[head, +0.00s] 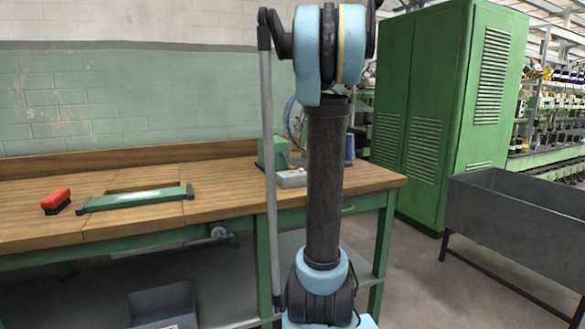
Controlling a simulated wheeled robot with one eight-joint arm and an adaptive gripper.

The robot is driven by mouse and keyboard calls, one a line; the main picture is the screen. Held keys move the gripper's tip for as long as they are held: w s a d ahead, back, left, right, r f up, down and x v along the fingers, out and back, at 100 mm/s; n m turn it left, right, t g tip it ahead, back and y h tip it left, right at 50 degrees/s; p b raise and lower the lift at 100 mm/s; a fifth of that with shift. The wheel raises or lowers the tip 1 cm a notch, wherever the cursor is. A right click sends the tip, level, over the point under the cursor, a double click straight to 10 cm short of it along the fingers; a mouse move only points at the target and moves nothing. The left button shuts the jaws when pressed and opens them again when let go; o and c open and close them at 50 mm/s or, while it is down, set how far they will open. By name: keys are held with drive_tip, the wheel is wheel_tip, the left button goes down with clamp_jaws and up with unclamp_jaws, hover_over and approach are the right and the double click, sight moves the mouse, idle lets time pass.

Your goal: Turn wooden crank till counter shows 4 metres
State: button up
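No wooden crank and no counter reading can be made out in the head view. A green box-shaped device (274,152) stands at the back right of the wooden bench (240,190), partly hidden behind my arm. A small grey box (291,178) sits in front of it. I cannot tell whether either one carries the counter. My gripper is out of view.
A red-topped brush (56,201) and a long green bar (136,199) lie on the bench at left. A blue cone (349,148) stands behind my arm. A green cabinet (425,120) and grey bin (515,215) stand at right. A grey crate (162,305) is below the bench.

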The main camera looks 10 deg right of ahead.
drive_tip(key=x, duration=1.6)
drive_tip(key=shift+f, duration=0.3)
clamp_jaws()
